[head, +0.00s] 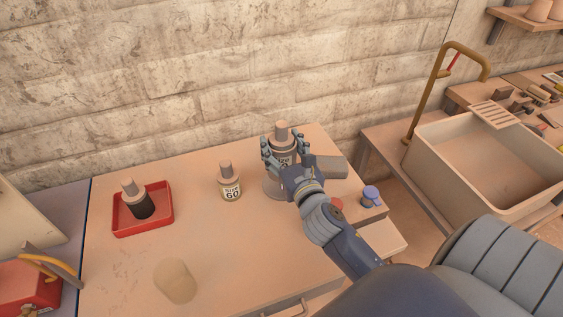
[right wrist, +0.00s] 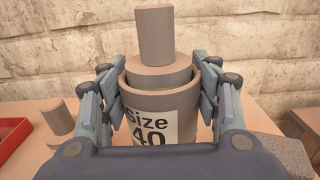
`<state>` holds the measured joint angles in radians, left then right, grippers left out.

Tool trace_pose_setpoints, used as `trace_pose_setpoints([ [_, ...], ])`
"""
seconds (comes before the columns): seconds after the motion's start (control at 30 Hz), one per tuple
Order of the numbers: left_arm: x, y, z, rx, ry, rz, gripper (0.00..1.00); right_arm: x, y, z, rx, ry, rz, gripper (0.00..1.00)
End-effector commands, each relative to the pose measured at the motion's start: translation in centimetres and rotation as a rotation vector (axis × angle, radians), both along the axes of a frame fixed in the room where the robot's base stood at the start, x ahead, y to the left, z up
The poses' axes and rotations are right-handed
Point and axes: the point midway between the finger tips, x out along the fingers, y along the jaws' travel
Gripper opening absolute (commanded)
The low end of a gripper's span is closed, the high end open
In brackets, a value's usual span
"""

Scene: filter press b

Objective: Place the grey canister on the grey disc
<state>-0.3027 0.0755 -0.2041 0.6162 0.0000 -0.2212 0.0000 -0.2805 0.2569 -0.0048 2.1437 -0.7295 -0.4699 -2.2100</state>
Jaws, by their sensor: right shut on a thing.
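The grey canister (head: 281,141) stands upright in my right gripper (head: 287,160), near the back of the table. It has a white label, which reads "Size 40" in the right wrist view (right wrist: 158,130), and a narrower cylindrical top. The fingers are closed on both sides of its body. The grey disc (head: 272,188) shows just below the canister, partly hidden by the gripper and canister. I cannot tell whether the canister's base touches it. My left gripper is not in view.
A "Size 60" bottle (head: 231,187) stands to the left. A red tray (head: 163,227) holds a dark bottle (head: 138,203). A grey block (head: 331,167) and a blue-topped item (head: 371,195) are to the right. A sink (head: 470,185) is further right.

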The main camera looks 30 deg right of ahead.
Motion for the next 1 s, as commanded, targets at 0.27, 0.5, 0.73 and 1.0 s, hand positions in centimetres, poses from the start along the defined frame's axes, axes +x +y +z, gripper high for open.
trace_pose_setpoints([
  [0.27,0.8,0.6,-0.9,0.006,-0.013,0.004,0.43,0.0,0.0,-3.4,0.003,-0.002,0.0,0.05],
  [0.5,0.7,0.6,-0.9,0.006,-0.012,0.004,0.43,0.0,0.1,-3.9,-0.002,-0.004,0.002,0.05],
  [0.73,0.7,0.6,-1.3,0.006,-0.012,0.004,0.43,0.0,0.1,-4.3,-0.002,-0.003,0.003,0.05],
  [1.0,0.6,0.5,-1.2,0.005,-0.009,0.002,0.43,0.0,0.1,-4.4,-0.001,0.0,0.002,0.78],
])
